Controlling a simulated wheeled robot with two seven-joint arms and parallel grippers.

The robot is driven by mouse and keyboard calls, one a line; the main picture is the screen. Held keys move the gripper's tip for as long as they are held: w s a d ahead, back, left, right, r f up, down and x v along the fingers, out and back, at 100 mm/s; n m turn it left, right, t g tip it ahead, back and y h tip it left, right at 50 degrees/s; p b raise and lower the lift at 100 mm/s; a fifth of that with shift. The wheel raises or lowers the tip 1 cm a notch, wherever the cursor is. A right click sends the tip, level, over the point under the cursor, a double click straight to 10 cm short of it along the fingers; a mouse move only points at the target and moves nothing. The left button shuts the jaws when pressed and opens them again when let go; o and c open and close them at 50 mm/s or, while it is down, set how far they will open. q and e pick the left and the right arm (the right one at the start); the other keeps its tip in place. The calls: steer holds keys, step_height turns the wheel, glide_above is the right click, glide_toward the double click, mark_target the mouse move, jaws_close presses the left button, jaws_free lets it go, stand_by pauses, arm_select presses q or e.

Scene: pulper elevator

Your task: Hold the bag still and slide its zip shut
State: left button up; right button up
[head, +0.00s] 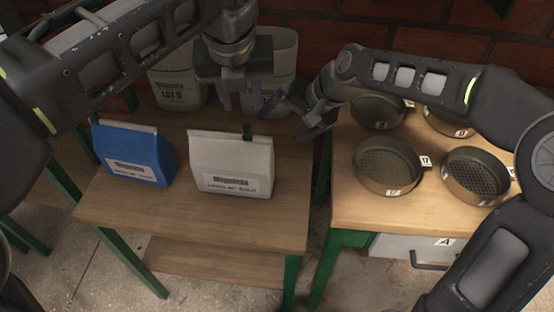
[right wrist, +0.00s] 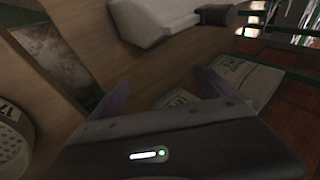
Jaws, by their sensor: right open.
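A white bag (head: 230,165) stands upright on the wooden table, with a label low on its front. A dark zip slider (head: 247,132) sits on its top edge, right of the middle. In the right wrist view the white bag (right wrist: 150,18) is at the top, with the dark slider (right wrist: 216,15) at its right. My left gripper (head: 243,106) is open, pointing down above and behind the bag's top edge, apparently empty. My right gripper (head: 287,122) is open and empty, right of the bag and apart from it; its two purple fingers show in the right wrist view (right wrist: 160,92).
A blue bag (head: 130,155) stands left of the white one. Pale labelled containers (head: 178,92) stand behind, near the brick wall. Round sieves (head: 388,168) stand on a second table at the right. The table front (head: 200,225) is clear.

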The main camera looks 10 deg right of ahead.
step_height(320, 180, up, 11)
steer(key=w+m+t+y, duration=0.2)
steer(key=m+t, duration=0.3)
steer(key=m, duration=0.4)
steer(key=m+g+y, duration=0.4)
steer(key=g+y, duration=0.2)
glide_above(273, 162)
steer(key=a, duration=0.2)
step_height(273, 162, down, 9)
steer(key=shift+r, duration=0.2)
steer(key=d+f+m, duration=0.1)
steer(key=f, duration=0.1)
steer(key=d+f+m, duration=0.1)
steer(key=f, duration=0.2)
steer(key=f+m, duration=0.2)
steer(key=f, duration=0.1)
steer(key=shift+s+d+f, duration=0.15)
steer(key=shift+s+d, duration=0.25)
steer(key=shift+a, duration=0.1)
